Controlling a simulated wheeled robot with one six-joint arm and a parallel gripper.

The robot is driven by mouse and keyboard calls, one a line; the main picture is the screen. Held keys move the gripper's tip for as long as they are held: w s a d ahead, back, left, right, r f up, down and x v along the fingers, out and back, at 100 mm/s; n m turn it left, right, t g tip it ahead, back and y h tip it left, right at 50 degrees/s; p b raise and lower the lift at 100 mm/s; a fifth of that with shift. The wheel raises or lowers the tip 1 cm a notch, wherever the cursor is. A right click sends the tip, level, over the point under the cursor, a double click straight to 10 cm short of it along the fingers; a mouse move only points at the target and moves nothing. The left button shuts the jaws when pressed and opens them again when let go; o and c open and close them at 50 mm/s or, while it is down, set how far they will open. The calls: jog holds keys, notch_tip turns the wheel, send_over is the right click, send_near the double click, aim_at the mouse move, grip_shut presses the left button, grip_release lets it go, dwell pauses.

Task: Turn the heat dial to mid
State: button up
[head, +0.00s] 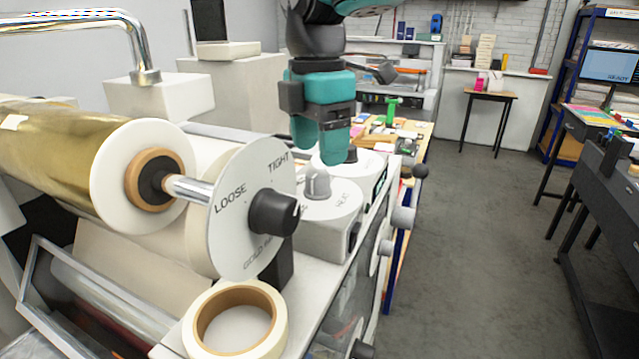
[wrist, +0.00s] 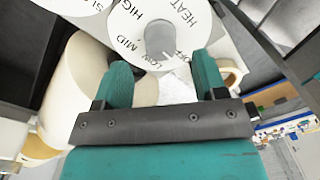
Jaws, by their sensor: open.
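The heat dial is a grey knob (head: 317,183) on a round white plate (head: 338,205) marked HEAT. The wrist view shows the knob (wrist: 159,38) with HIGH, MID, LOW and OFF printed around it. The knob's lower end lies near LOW and OFF, but I cannot tell its exact setting. My teal gripper (head: 320,148) is above and slightly behind the knob in the head view, pointing down. In the wrist view its two fingers (wrist: 160,68) are apart with nothing between them, and the knob shows beyond the gap. The gripper appears clear of the knob.
A white disc marked LOOSE and TIGHT, with a black knob (head: 273,213), stands left of the dial beside a gold foil roll (head: 50,150). A tape roll (head: 237,322) lies in front. Another white dial (head: 345,160) is behind. Open floor (head: 470,230) is at right.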

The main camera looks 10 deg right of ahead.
aim_at(319, 173)
jog(key=shift+s+f+p, duration=0.1)
jog(key=shift+f+p, duration=0.35)
jog(key=shift+f, duration=2.25)
jog(key=c, duration=0.9)
